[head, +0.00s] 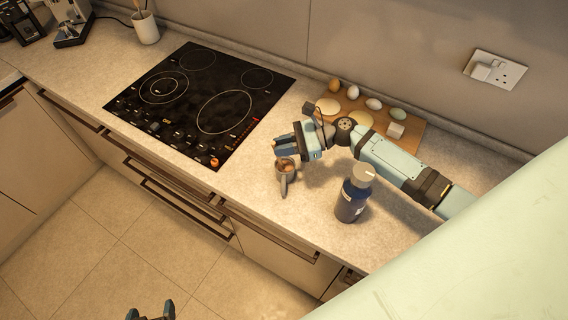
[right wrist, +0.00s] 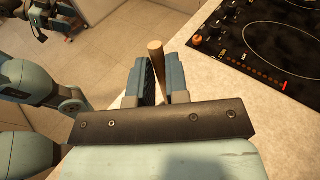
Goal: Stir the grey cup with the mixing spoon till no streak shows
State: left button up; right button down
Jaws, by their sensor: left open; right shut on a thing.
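My right gripper (head: 278,147) is just above and behind the cup in the head view. In the right wrist view it is shut on the wooden handle of the mixing spoon (right wrist: 157,60), which stands up between the jaws. The spoon's lower end is hidden, and the cup is not visible in that view. I cannot tell whether any streak shows. My left gripper (head: 152,308) is open and empty, low over the floor at the bottom edge.
A dark bottle with a pale cap (head: 352,199) stands right of the cup, near my right arm. Behind the arm, a wooden board (head: 410,142) holds eggs, pale rounds and a small white block. The black hob (head: 200,100) lies left. Counter left of the cup is clear.

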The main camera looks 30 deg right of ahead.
jog(key=shift+r, duration=0.1)
jog(key=shift+a+r, duration=0.25)
jog(key=shift+r, duration=0.85)
jog(key=shift+a+r, duration=0.2)
jog(key=shift+r, duration=0.85)
jog(key=shift+a+r, duration=0.25)
jog(key=shift+r, duration=0.85)
jog(key=shift+r, duration=2.45)
